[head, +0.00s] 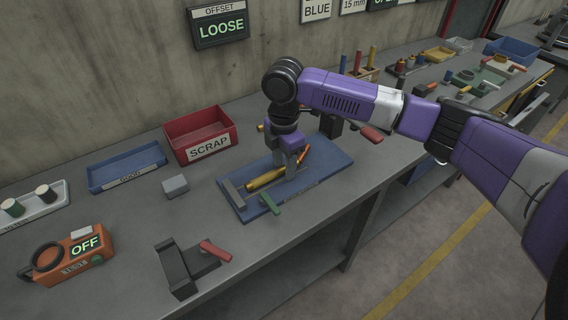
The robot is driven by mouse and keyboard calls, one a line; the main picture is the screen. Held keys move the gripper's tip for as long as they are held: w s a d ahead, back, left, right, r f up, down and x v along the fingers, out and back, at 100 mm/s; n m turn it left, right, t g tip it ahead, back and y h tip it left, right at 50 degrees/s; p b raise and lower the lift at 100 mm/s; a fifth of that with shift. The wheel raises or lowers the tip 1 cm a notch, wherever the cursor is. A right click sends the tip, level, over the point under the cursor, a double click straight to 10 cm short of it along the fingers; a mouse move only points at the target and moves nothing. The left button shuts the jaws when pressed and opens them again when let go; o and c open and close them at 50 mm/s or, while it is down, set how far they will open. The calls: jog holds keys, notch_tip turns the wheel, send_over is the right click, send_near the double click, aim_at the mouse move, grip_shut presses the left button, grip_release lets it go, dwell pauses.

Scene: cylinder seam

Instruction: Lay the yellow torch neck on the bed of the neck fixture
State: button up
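The yellow torch neck (264,180) lies over the blue mat (330,163), a long slim piece slanting up to the right. My gripper (292,172) points down over the mat at the neck's right end. Its fingers hide that end, and I cannot tell whether they are closed on it. A dark grey fixture with a red lever (215,250) stands at the bench's front, its upright block (177,268) to the left. Another dark block with a red handle (371,134) is partly hidden behind my arm. No label shows which is the neck fixture.
Bench between mat and front fixture is clear.

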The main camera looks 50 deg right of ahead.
aim_at(284, 166)
jog(key=shift+r, duration=0.15)
notch_tip(284, 166, up, 12)
jog(key=b, duration=0.1)
dwell(0.4)
dwell(0.5)
